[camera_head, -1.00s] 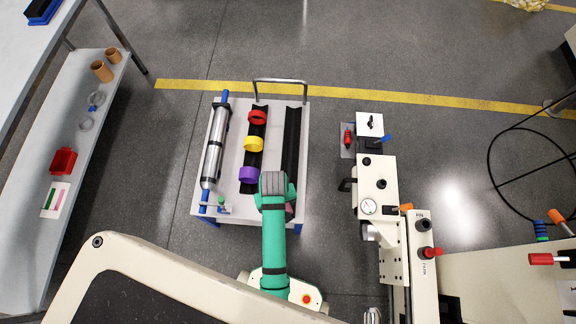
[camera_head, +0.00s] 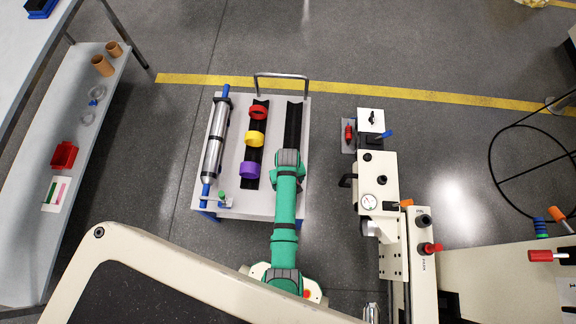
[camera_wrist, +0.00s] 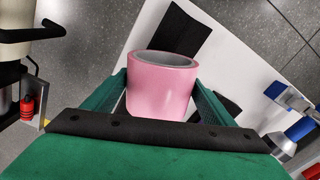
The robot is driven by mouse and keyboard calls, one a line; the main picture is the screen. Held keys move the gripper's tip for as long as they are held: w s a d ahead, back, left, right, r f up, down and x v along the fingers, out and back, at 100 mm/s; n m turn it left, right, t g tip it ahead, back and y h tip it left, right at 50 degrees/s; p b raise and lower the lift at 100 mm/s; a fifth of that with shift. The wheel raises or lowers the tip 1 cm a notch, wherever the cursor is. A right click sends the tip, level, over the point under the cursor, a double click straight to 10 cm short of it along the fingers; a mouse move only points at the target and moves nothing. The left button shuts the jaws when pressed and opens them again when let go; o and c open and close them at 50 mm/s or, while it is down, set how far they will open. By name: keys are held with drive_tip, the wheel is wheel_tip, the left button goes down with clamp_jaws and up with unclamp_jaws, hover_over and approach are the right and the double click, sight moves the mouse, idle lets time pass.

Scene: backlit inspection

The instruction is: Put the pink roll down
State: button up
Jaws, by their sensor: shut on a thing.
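The pink roll (camera_wrist: 160,88) is held between the green fingers of my gripper (camera_wrist: 162,92) in the wrist view. Its open end faces up in that picture. The roll is over the white cart top (camera_wrist: 235,75), and a black channel (camera_wrist: 172,38) shows behind it. In the head view my arm reaches over the right-hand black channel (camera_head: 293,125), whose far part is empty; the arm hides the roll and fingers there. I cannot tell whether the roll touches the channel.
The left channel holds a red roll (camera_head: 258,112), a yellow roll (camera_head: 254,139) and a purple roll (camera_head: 250,170). A silver roller (camera_head: 214,145) lies along the cart's left edge. A cart handle (camera_head: 281,77) stands at the back, and a cream machine (camera_head: 377,185) stands to the right.

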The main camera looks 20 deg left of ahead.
drive_tip(key=shift+d+f, duration=0.1)
drive_tip(key=shift+f, duration=0.25)
drive_tip(key=c, duration=0.3)
drive_tip(key=o, duration=1.3)
drive_tip(key=shift+o, duration=0.2)
drive_tip(key=shift+w, duration=0.1)
wheel_tip(320, 180, up, 12)
drive_tip(key=s+d+m+t+y, duration=0.1)
drive_tip(key=s+d+m+t, duration=0.15)
drive_tip(key=s+t, duration=0.2)
drive_tip(key=s+d+m+t, duration=0.2)
drive_tip(key=s+d+t, duration=0.15)
drive_tip(key=s, duration=0.25)
drive_tip(key=s+d+r+m+t, duration=0.1)
drive_tip(key=s+r, duration=0.3)
drive_tip(key=r, duration=0.5)
drive_tip(key=s+d+r+m+t, duration=0.1)
drive_tip(key=s+d+r+t, duration=0.2)
drive_tip(key=r, duration=0.6)
drive_tip(key=s+d+r+m+t+h, duration=0.1)
drive_tip(key=s+d+r+t, duration=0.2)
drive_tip(key=r, duration=0.6)
drive_tip(key=shift+s, duration=0.85)
